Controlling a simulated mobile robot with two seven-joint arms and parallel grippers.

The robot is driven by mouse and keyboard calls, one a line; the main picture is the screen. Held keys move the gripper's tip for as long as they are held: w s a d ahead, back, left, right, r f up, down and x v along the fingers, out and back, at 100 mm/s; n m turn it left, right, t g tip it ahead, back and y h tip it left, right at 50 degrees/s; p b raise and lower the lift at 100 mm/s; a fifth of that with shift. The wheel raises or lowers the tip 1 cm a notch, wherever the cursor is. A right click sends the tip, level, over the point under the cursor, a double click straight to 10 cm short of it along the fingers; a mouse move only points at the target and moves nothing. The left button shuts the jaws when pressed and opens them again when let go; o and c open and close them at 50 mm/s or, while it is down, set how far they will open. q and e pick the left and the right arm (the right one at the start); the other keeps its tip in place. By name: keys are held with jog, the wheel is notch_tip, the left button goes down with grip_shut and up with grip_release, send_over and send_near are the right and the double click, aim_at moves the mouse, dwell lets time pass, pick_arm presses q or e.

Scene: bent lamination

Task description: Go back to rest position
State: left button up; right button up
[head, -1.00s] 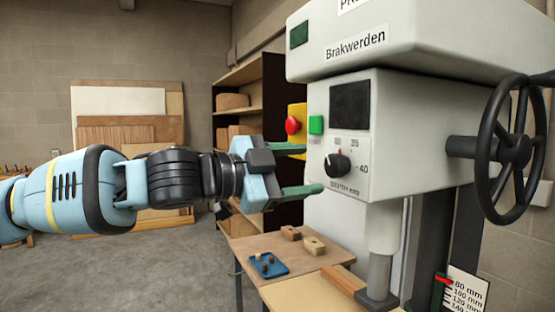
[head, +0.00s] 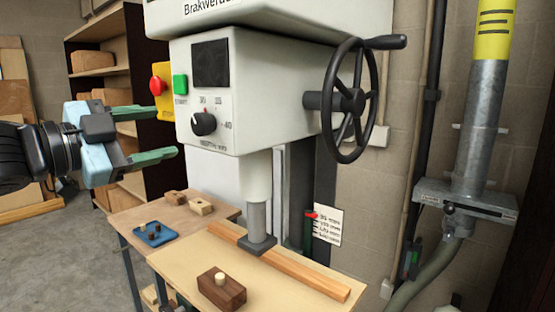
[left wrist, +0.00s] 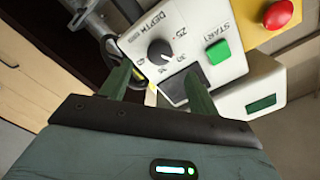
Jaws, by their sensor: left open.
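My left gripper (head: 156,135) is open and empty at the left of the head view. Its two green fingers point right, toward the machine's front. The machine (head: 262,80) is a pale press marked "Brakwerden". It has a green start button (head: 180,84), a red stop knob (head: 157,86) on yellow, and a black depth dial (head: 204,124). In the left wrist view the green fingers (left wrist: 156,90) stand apart, with the dial (left wrist: 160,52) and green button (left wrist: 218,51) beyond them. I cannot tell any contact with the panel. My right gripper is not in view.
A black handwheel (head: 348,100) sits on the machine's right. Below, a worktable (head: 180,275) holds a wooden strip (head: 310,277) and a dark block (head: 222,290) with a peg. Behind it are a blue tray (head: 155,234) and small wood blocks. A grey pipe (head: 480,130) stands right.

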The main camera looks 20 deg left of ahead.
pick_arm(q)
jog(key=w+a+f+n+g, duration=0.1)
jog(key=w+f+n, duration=0.15)
jog(key=f, duration=0.85)
jog(key=w+a+f+n, duration=0.1)
jog(key=w+f, duration=0.3)
jog(key=f, duration=0.7)
jog(key=s+d+f+n+g+y, duration=0.1)
jog(key=s+f+n+y, duration=0.2)
jog(key=f, duration=1.6)
jog(key=s+d+f+n+g, duration=0.1)
jog(key=s+d+f, duration=0.3)
jog(key=s+f, duration=0.3)
jog(key=s+d+f+n+g+y, duration=0.1)
jog(key=s+d+f, duration=0.3)
jog(key=s+f, duration=0.4)
jog(key=s+d+f+n+g+y, duration=0.1)
jog(key=s+d+f+n+g, duration=0.2)
jog(key=s+d+f, duration=0.2)
jog(key=s+f, duration=0.3)
jog(key=f, duration=0.4)
jog(key=shift+s+f, duration=0.2)
jog(key=shift+s, duration=0.05)
